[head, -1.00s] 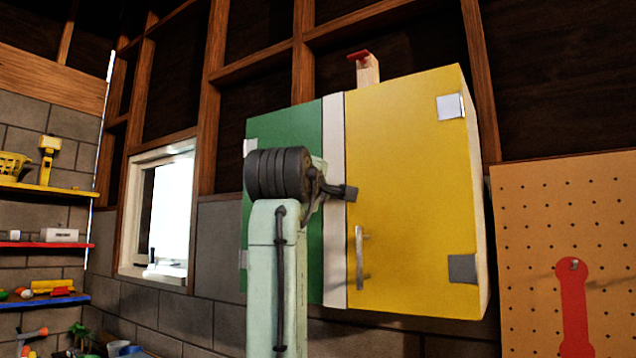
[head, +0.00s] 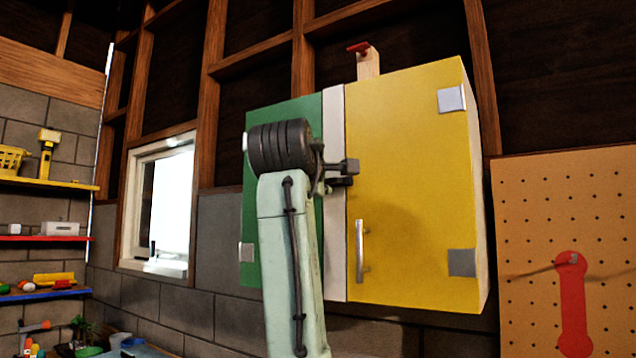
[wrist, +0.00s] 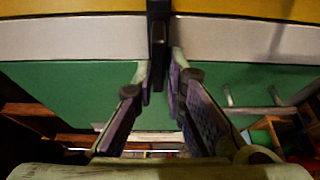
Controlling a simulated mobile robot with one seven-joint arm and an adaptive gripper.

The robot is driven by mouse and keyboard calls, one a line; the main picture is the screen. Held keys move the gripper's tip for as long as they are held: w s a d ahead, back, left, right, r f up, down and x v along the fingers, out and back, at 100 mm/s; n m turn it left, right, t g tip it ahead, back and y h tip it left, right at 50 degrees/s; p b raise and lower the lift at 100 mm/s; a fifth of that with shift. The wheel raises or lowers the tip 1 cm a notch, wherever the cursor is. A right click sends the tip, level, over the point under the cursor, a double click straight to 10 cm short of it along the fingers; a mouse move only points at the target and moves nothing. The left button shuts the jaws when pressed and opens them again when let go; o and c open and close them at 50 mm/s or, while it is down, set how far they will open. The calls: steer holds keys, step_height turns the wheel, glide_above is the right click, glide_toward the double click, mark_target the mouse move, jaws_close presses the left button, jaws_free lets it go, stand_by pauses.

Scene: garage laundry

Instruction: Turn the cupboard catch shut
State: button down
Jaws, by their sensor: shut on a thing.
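The cupboard (head: 415,130) on the wall has a green door (head: 280,112) on the left and a yellow door on the right, both closed, with a white strip (head: 334,240) between them. The dark catch (wrist: 158,35) is a narrow bar. In the wrist view it crosses the white strip and its end overlaps the yellow door. My gripper (wrist: 160,72) is shut on the catch, one finger on each side. In the head view my gripper (head: 336,176) is at the white strip, and my wrist hides part of the green door and most of the catch.
A metal handle (head: 361,250) stands out from the yellow door below my gripper. A wooden block with a red top (head: 368,62) sits on the cupboard. A pegboard (head: 530,215) is at the right, and a window (head: 168,205) and shelves (head: 45,238) are at the left.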

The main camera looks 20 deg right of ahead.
steer(key=shift+r, duration=0.35)
steer(key=c, duration=1.7)
jaws_free()
steer(key=shift+f, duration=0.2)
steer(key=shift+s, duration=0.1)
steer(key=v, duration=1.2)
steer(key=shift+f, duration=0.15)
